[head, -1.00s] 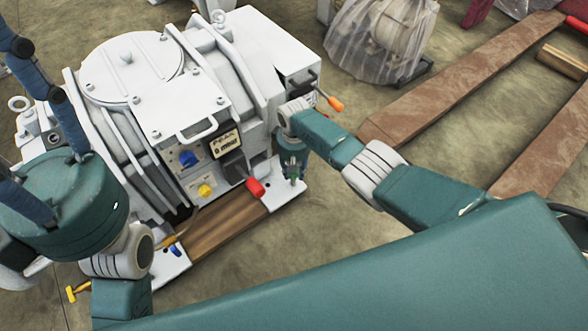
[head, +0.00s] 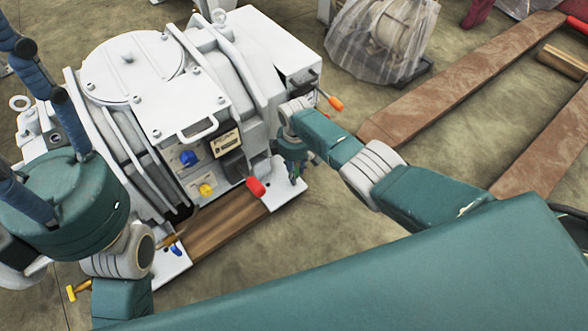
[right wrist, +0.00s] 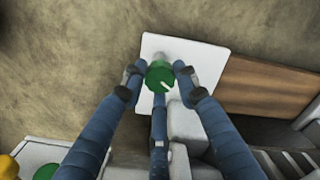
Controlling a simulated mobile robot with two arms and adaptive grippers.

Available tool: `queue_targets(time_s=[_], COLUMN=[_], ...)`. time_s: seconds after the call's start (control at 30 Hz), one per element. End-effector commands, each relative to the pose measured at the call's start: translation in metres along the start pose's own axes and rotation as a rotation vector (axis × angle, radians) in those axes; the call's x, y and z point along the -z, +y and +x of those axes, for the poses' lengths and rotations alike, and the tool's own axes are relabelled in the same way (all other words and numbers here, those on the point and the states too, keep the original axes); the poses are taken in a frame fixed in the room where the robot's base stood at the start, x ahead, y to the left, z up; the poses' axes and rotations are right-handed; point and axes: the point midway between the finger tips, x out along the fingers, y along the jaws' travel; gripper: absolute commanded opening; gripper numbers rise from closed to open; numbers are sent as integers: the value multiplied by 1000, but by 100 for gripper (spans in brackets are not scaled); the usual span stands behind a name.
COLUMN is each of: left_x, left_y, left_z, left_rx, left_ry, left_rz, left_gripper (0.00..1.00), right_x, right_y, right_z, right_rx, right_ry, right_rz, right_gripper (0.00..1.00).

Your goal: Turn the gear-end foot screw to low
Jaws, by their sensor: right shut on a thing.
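The white vacuum pump (head: 160,100) stands at the left in the head view. My right gripper (head: 293,175) is low at its front right corner, above a white foot plate (head: 275,197). In the right wrist view, the fingers of my right gripper (right wrist: 158,82) are closed around a green round screw head (right wrist: 162,77). A pale line on the head points to the lower right. The screw stands over the white plate (right wrist: 205,60). My left gripper (head: 65,200) is close to the camera at the left; its fingertips run out of the frame.
A red knob (head: 256,187) sits just left of my right gripper. A wooden block (head: 215,228) lies between the foot plates. An orange handle (head: 335,103) sticks out behind my right wrist. A wrapped machine (head: 382,40) and brown beams (head: 450,90) lie beyond; floor between is clear.

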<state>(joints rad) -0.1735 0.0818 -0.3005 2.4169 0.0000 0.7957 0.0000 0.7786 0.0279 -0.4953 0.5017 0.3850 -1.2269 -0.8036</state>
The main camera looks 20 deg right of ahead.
Motion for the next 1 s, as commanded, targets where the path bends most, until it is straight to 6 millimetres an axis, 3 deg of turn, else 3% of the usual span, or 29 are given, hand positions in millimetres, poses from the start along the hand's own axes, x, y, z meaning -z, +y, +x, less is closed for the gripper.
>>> queue_targets(time_s=[0.3, 0.83, 0.87, 0.93, 1.0], left_x=[0, 1, 1, 1, 1], left_y=[0, 0, 0, 0, 0], left_z=[1, 2, 2, 2, 2], left_rx=[-3, -4, -4, -4, -4], left_ry=[4, 8, 8, 9, 9], left_rz=[1, 1, 1, 2, 2], left_gripper=[49, 49, 49, 49, 49], right_x=[-6, -9, -9, -9, -8], right_y=[-4, -2, -2, -2, -1], right_z=[4, 4, 4, 4, 3], right_rx=[15, 12, 12, 11, 9], right_ry=[-15, -20, -20, -19, -17], right_rz=[-110, -128, -128, -128, -128], right_gripper=[4, 4, 36, 49, 49])
